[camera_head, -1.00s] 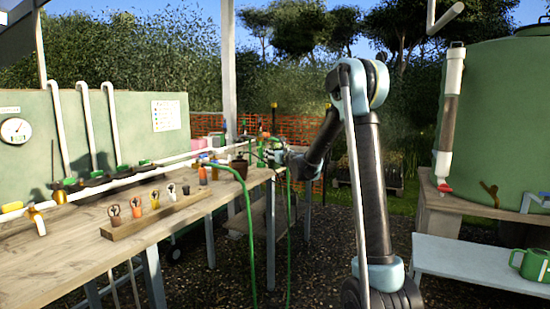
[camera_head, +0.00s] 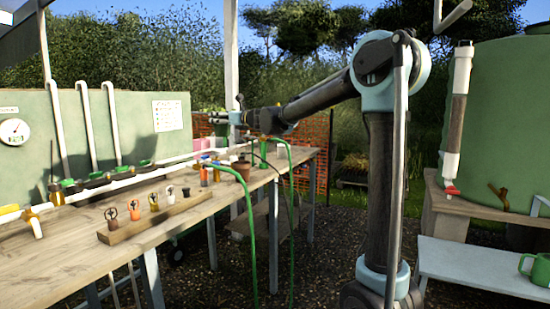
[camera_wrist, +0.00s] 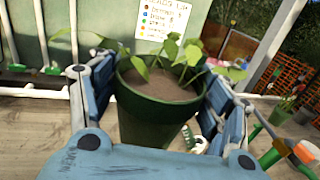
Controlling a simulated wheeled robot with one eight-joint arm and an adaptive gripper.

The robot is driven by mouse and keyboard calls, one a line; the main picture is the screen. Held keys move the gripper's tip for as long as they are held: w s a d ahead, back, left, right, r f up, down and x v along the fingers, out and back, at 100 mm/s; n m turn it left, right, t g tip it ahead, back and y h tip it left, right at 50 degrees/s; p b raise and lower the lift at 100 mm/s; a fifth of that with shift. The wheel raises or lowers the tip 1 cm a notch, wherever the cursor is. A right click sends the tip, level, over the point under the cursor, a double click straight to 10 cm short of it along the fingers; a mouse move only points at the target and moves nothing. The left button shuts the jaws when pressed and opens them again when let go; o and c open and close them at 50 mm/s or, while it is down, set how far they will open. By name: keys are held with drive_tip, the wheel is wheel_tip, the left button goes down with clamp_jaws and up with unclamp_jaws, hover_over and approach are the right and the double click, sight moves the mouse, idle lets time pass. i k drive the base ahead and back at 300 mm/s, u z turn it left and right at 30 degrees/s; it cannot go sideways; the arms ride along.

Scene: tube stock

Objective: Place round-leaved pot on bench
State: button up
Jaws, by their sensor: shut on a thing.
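A dark green pot (camera_wrist: 155,118) holds brown soil and a plant with broad, rounded leaves (camera_wrist: 180,52). My gripper (camera_wrist: 155,95) is shut on the pot, one jaw on each side, and the pot looks near upright. In the head view my gripper (camera_head: 236,118) is at the far end of the wooden bench (camera_head: 75,269), raised above its top, with green leaves showing just left of it. The pot itself is small and partly hidden there.
A brown pot (camera_head: 241,168) and small bottles (camera_head: 204,174) stand towards the bench's far end. A white pipe and a green panel (camera_head: 95,125) run along the back. The near bench top is clear.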

sight(248, 159)
drive_tip(key=i, duration=1.9)
drive_tip(key=z, duration=0.05)
